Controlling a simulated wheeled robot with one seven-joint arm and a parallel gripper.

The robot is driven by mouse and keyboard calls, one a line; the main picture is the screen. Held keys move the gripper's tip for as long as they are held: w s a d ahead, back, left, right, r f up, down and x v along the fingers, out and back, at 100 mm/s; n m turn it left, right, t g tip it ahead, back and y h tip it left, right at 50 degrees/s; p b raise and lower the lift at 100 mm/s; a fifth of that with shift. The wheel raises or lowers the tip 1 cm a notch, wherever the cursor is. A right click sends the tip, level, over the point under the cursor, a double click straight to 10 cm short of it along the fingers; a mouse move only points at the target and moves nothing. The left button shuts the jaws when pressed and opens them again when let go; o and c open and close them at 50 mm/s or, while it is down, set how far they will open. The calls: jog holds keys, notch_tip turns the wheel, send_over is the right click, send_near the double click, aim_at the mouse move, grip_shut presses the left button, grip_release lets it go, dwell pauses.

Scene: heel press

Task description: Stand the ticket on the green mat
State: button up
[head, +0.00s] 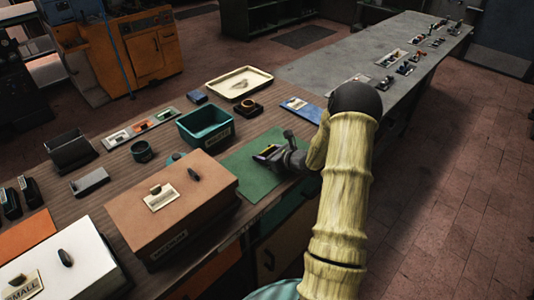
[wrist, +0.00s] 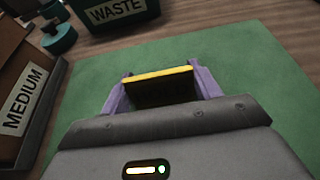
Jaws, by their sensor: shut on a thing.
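My gripper (head: 268,153) is over the green mat (head: 246,184) in the head view. In the wrist view its two purple fingers (wrist: 157,88) are shut on a dark piece with a bright yellow edge, which looks like the ticket (wrist: 158,76). The ticket sits crosswise between the fingers with its yellow edge up. The green mat (wrist: 250,60) spreads around and beyond it. I cannot tell whether the ticket's lower edge, hidden behind the gripper body, touches the mat.
The brown MEDIUM box (head: 205,205) stands left of the mat. A teal WASTE bin (head: 221,137) stands behind it, with a dark teal round object (wrist: 58,38) nearby. A cream tray (head: 265,81) and a blue flat piece (head: 311,112) lie farther back. The mat's far part is clear.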

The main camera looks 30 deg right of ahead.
jog(key=o, duration=1)
jog(key=shift+f, duration=0.1)
jog(key=shift+r, duration=0.25)
jog(key=b+v, duration=0.1)
jog(key=v, duration=1.1)
jog(key=shift+w+f, duration=0.1)
